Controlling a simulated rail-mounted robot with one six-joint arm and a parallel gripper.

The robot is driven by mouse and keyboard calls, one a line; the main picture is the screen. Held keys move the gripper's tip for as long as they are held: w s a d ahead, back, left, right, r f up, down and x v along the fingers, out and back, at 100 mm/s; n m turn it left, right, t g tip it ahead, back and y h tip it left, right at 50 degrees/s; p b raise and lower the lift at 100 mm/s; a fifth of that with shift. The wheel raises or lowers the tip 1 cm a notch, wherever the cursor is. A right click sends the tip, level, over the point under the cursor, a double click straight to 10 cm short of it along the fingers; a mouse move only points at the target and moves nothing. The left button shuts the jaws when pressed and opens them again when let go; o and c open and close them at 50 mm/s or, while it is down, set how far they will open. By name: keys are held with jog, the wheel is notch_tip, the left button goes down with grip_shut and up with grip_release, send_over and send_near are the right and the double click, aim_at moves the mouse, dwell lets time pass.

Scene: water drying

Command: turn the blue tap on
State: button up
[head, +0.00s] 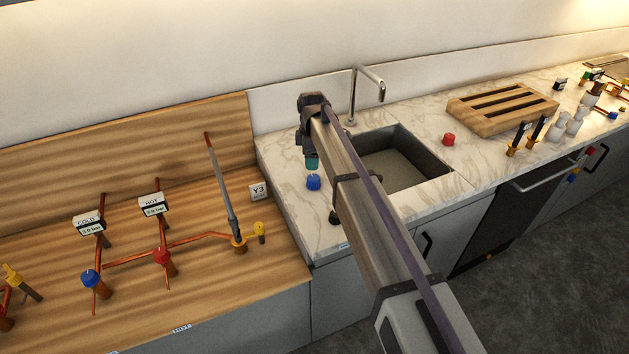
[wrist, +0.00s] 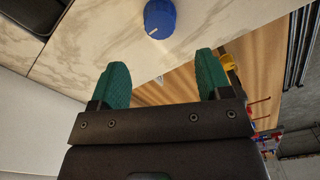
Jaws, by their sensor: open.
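The blue tap (head: 313,182) is a round blue knob on the marble counter at the left of the sink. It also shows in the wrist view (wrist: 160,19), with a pale pointer line on its top. My gripper (head: 311,162) hangs just above and behind it in the head view. In the wrist view my gripper (wrist: 162,75) has its green fingers wide apart with nothing between them. The knob lies beyond the fingertips, roughly in line with the gap, and appears untouched. The curved metal spout (head: 352,98) stands behind the sink (head: 402,165); no water can be made out.
A red knob (head: 448,139) sits right of the sink, before a slatted wooden rack (head: 500,108). On the wooden bench at left, copper pipes carry another blue knob (head: 91,279), a red knob (head: 163,256) and a yellow one (head: 260,229). My arm crosses over the sink.

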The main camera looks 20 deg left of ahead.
aim_at(312, 177)
notch_tip(312, 177, down, 10)
jog(key=b, duration=0.9)
jog(key=shift+a+f, duration=0.1)
jog(key=shift+r, duration=0.2)
jog(key=c, duration=0.9)
